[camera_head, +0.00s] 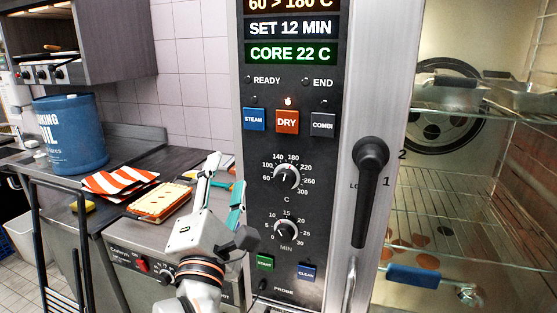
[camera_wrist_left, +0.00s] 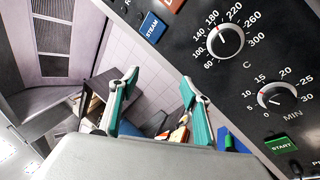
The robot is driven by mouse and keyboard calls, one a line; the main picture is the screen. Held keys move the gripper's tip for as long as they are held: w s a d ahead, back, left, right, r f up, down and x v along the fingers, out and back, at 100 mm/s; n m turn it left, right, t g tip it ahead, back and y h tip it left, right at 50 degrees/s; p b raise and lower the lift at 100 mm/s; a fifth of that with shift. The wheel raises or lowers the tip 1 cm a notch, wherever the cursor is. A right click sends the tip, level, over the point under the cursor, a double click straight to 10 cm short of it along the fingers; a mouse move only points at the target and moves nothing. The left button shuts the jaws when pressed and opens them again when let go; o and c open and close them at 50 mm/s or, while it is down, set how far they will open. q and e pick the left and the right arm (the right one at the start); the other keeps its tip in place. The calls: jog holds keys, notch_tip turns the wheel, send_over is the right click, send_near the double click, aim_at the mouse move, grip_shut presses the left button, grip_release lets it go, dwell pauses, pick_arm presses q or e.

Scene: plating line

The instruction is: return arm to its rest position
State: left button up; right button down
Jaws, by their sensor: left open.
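My left gripper (camera_head: 225,172) is open and empty in the head view. It stands upright just left of the oven's control panel (camera_head: 288,205), in front of the low counter. Its two teal-padded fingers also show, spread apart, in the left wrist view (camera_wrist_left: 160,78), with nothing between them. The panel fills the upper right of the left wrist view, with the temperature dial (camera_wrist_left: 225,41) and the minute dial (camera_wrist_left: 277,95) close to the right finger. Whether any finger touches the panel I cannot tell. My right gripper is in neither view.
The oven's black door handle (camera_head: 370,190) sticks out at the right. Wire racks (camera_head: 450,185) show inside the oven chamber. A blue oil drum (camera_head: 70,133), a striped cloth (camera_head: 118,183) and a yellowish tray (camera_head: 160,202) stand on the counters at the left.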

pick_arm(q)
jog(key=s+a+f+m+t+y, duration=0.2)
jog(key=a+f+m+t+y, duration=0.15)
jog(key=a, duration=0.25)
jog(key=s+d+f+m+g+h, duration=0.2)
jog(key=f+m+g+h, duration=0.25)
jog(key=f+m, duration=0.8)
jog(key=s+d+f+m+g+h, duration=0.1)
jog(key=s+f+m+g+h, duration=0.35)
jog(key=f, duration=1.35)
jog(key=s+a+f+m+g+y, duration=0.1)
jog(key=s+a+f+m+g, duration=0.1)
jog(key=f, duration=0.6)
jog(key=s+a+f+m+g+y, duration=0.1)
jog(key=s+a+f+m+y, duration=0.1)
jog(key=s+a+f, duration=0.2)
jog(key=s+a+f+m+g+y, duration=0.1)
jog(key=s+f, duration=0.5)
jog(key=f, duration=0.6)
jog(key=shift+s+a+m+g, duration=0.25)
jog(key=shift+a+m+g, duration=0.55)
jog(key=shift+a, duration=0.3)
